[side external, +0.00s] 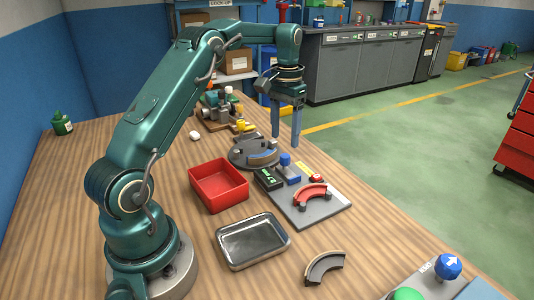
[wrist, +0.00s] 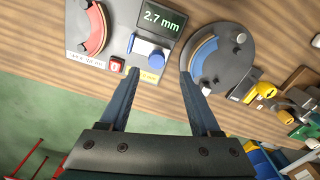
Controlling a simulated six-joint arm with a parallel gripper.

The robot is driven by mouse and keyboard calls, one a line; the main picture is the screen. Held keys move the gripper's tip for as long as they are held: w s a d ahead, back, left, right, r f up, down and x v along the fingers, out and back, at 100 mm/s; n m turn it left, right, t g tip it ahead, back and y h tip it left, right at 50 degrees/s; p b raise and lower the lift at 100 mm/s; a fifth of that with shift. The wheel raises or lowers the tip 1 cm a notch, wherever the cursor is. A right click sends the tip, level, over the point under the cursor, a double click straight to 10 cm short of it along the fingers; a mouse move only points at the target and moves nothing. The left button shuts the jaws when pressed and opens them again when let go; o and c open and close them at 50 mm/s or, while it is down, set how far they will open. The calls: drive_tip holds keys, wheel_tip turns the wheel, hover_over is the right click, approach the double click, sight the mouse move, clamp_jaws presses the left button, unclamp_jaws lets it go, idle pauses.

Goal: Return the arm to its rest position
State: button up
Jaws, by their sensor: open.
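My green arm reaches out over the wooden table. My gripper (side external: 285,143) points down with its two blue fingers apart and nothing between them. It hangs above or beside the round dark plate (side external: 240,158), which carries a curved piece with a blue face. In the wrist view my gripper (wrist: 160,73) is also empty, its fingertips between the round plate (wrist: 228,78) and the grey gauge board (wrist: 76,42). A red curved piece (side external: 311,194) lies on that board. Its display (wrist: 160,20) reads 2.7 mm.
A red bin (side external: 219,200) and an empty metal tray (side external: 279,257) stand on the table (side external: 190,255). A dark curved piece (side external: 323,267) lies near the front. A control box with a blue knob (side external: 448,266) is at bottom right.

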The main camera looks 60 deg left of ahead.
drive_tip(key=shift+d, duration=0.1)
drive_tip(key=r, duration=0.1)
drive_tip(key=d+r, duration=0.1)
drive_tip(key=r, duration=0.1)
drive_tip(key=shift+w+d+t, duration=0.2)
drive_tip(key=shift+w+t, duration=0.2)
drive_tip(key=s+d+r+m+t, duration=0.3)
drive_tip(key=s+d+r, duration=0.5)
drive_tip(key=d+r, duration=0.25)
drive_tip(key=s+d+f+t, duration=0.1)
drive_tip(key=s+d+f, duration=0.4)
drive_tip(key=s, duration=0.7)
wheel_tip(320, 180, down, 3)
drive_tip(key=shift+d+r+t, duration=0.1)
drive_tip(key=shift+d+t, duration=0.05)
drive_tip(key=shift+t, duration=0.25)
